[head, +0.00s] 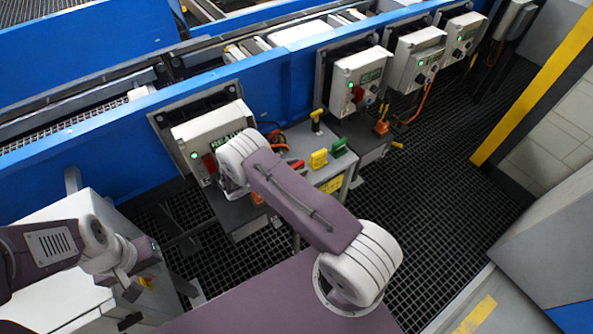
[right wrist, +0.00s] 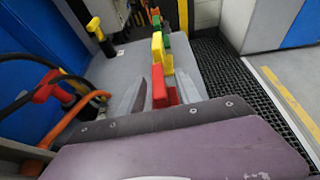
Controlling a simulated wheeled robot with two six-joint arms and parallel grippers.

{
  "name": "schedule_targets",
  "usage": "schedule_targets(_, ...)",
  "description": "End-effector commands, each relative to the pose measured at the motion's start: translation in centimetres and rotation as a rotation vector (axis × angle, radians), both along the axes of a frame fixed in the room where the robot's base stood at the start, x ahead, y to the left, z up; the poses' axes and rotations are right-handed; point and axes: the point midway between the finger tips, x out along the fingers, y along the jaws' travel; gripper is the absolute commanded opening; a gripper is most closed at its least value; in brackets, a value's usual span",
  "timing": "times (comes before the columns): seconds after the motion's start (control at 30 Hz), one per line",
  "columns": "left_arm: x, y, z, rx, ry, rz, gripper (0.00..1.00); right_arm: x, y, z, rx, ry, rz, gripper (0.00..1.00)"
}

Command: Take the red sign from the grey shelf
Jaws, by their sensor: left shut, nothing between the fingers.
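The red sign (right wrist: 159,88) stands on the grey shelf (right wrist: 122,68), nearest in a row with a yellow sign (right wrist: 158,52) and a green sign. In the head view the red sign (head: 297,165) shows just right of my right arm, on the shelf (head: 327,176). My right gripper (right wrist: 163,92) appears open, with one grey finger on each side of the red sign; contact cannot be told. My left gripper (head: 132,289) is shut and empty at the lower left, far from the shelf.
A yellow-topped post (right wrist: 96,29) stands on the shelf's far left. Orange and black cables with a red connector (right wrist: 50,87) lie left of my right gripper. Control boxes (head: 360,80) line the blue conveyor side (head: 290,78). Dark grating (head: 440,190) lies open to the right.

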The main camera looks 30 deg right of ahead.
Motion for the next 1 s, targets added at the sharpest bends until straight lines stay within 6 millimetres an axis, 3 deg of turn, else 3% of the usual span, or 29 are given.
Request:
schedule_targets(0.13, 0.0, 0.0, 0.4, 0.000, 0.000, 0.000, 0.00, 0.2, -2.0, -0.7, 0.000, -0.001, -0.003, 0.40)
schedule_targets(0.37, 0.0, 0.0, 0.4, 0.000, 0.000, 0.000, 0.00, 0.3, -2.3, -0.9, 0.000, -0.002, 0.000, 0.40)
schedule_targets(0.53, 0.0, 0.0, 0.4, 0.000, 0.000, 0.000, 0.00, 0.3, -2.3, -0.9, 0.000, -0.002, 0.000, 0.00)
schedule_targets(0.87, 0.0, 0.0, 0.4, 0.000, 0.000, 0.000, 0.00, 0.3, -2.3, -0.8, 0.000, -0.002, -0.001, 0.00)
schedule_targets(1.0, 0.0, 0.0, 0.4, 0.000, 0.000, 0.000, 0.00, 0.3, -2.2, 0.2, 0.000, -0.002, 0.000, 0.00)
